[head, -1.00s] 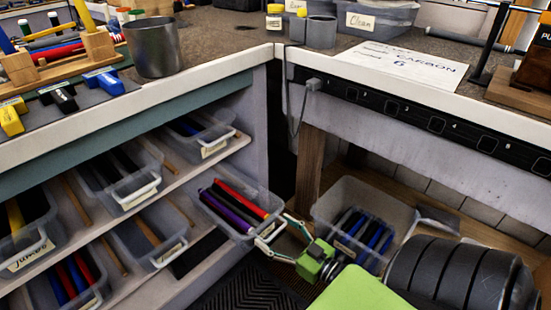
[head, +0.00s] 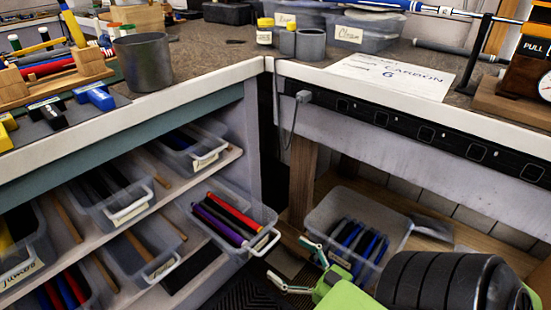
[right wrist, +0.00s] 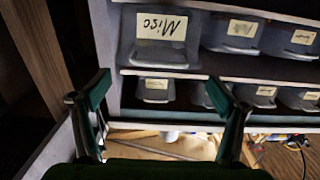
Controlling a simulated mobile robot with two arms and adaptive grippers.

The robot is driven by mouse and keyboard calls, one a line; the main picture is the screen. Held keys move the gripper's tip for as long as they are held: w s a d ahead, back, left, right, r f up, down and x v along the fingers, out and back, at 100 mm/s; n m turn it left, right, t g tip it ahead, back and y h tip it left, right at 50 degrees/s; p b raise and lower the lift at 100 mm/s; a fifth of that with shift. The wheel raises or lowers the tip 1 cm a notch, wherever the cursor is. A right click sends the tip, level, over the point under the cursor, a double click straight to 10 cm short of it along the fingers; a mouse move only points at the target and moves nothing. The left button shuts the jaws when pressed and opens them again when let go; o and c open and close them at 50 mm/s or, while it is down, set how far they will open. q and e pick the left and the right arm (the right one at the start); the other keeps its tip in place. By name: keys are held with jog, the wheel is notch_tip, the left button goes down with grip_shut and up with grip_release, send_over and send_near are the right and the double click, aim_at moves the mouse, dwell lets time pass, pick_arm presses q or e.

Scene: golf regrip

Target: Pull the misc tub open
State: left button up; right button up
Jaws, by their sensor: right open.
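The misc tub (head: 238,243) is a clear tub holding red, purple and dark grips, at the right end of the lower shelf in the head view. It sticks out past the shelf edge, with its pale handle (head: 263,242) facing my right gripper. In the right wrist view the tub's "Misc" label (right wrist: 161,26) shows upside down. My right gripper (head: 291,260) is open and empty, just off the handle and not touching it. Its two fingers (right wrist: 158,95) stand apart in the right wrist view. My left gripper is not in view.
Other labelled tubs (head: 118,190) sit on the shelves (head: 190,170) to the left. A clear bin (head: 368,215) with blue and black grips stands right of my gripper. The bench edge (head: 130,110) runs above the shelves. A dark ridged mat (head: 245,292) lies below.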

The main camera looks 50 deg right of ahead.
jog(key=shift+s+d, duration=0.2)
jog(key=shift+s, duration=2.35)
